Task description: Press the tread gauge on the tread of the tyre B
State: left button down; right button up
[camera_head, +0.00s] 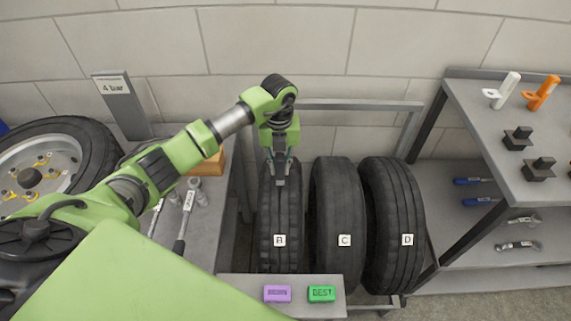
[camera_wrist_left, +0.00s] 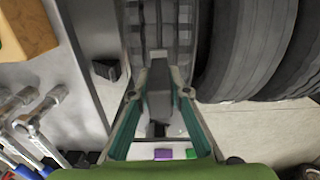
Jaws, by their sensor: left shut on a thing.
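Tyre B (camera_head: 280,215) stands upright in the rack, its label facing the front. My left gripper (camera_head: 281,170) is above the upper part of its tread, pointing down. In the left wrist view the gripper's teal fingers (camera_wrist_left: 158,110) are shut on a dark grey block-like tool, the tread gauge (camera_wrist_left: 158,88). The tread of tyre B (camera_wrist_left: 160,30) runs directly behind the gauge there. I cannot tell whether the gauge touches the tread, as the contact spot is hidden. My right gripper is not in view.
Tyres C (camera_head: 338,205) and D (camera_head: 390,200) stand to the right. A ledge (camera_head: 232,290) with a purple block (camera_head: 277,293) and a green block (camera_head: 321,293) is in front. A bench with tools and an orange box (camera_head: 208,163) is left; a shelf unit (camera_head: 520,190) is right.

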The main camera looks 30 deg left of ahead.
pick_arm(q)
jog(key=shift+r+p, duration=0.55)
jog(key=shift+r, duration=0.55)
